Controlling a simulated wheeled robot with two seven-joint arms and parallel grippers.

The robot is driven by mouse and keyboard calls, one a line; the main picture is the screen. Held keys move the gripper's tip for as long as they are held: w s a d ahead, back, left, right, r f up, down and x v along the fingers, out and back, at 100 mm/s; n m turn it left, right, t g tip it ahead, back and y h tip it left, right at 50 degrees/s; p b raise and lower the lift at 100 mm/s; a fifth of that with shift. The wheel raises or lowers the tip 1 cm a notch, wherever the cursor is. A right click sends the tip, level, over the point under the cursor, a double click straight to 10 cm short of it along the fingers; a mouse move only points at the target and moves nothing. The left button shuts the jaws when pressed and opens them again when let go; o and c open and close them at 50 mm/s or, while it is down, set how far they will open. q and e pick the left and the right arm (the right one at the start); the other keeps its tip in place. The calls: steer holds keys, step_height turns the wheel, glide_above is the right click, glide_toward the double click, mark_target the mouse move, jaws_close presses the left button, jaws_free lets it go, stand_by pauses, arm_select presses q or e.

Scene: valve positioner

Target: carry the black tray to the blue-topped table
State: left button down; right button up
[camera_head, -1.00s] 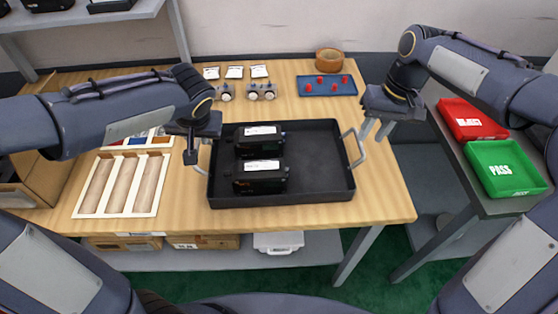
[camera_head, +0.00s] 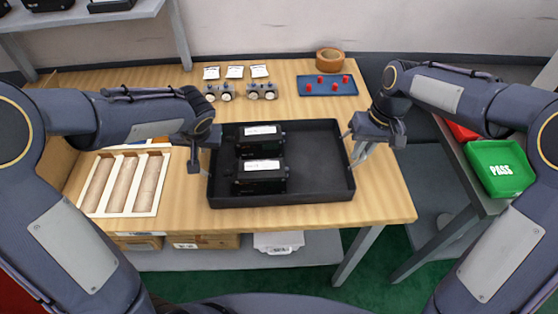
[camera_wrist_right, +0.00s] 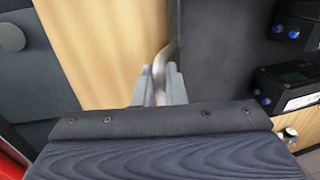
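The black tray (camera_head: 315,185) lies flat on the wooden table. Two black boxy devices with white labels, a rear one (camera_head: 260,142) and a front one (camera_head: 262,172), stand in its left half. My right gripper (camera_head: 355,145) is at the tray's right handle. In the right wrist view the metal handle (camera_wrist_right: 160,70) passes between the fingers of this gripper (camera_wrist_right: 159,88), which look apart. My left gripper (camera_head: 197,157) is at the tray's left side; it hides the left handle, and its finger gap is unclear. I cannot identify a blue-topped table.
A wooden rack with cylinders (camera_head: 122,185) lies left of the tray. Small gauges (camera_head: 262,91), a blue plate with red pieces (camera_head: 328,86) and a tape roll (camera_head: 330,60) are behind it. A side table at right holds a green PASS bin (camera_head: 502,168).

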jaws_close()
arm_select(q)
steer(key=shift+w+r, duration=0.1)
steer(key=shift+r, duration=0.15)
arm_select(e)
steer(key=shift+w+r, duration=0.1)
steer(key=shift+r, duration=0.15)
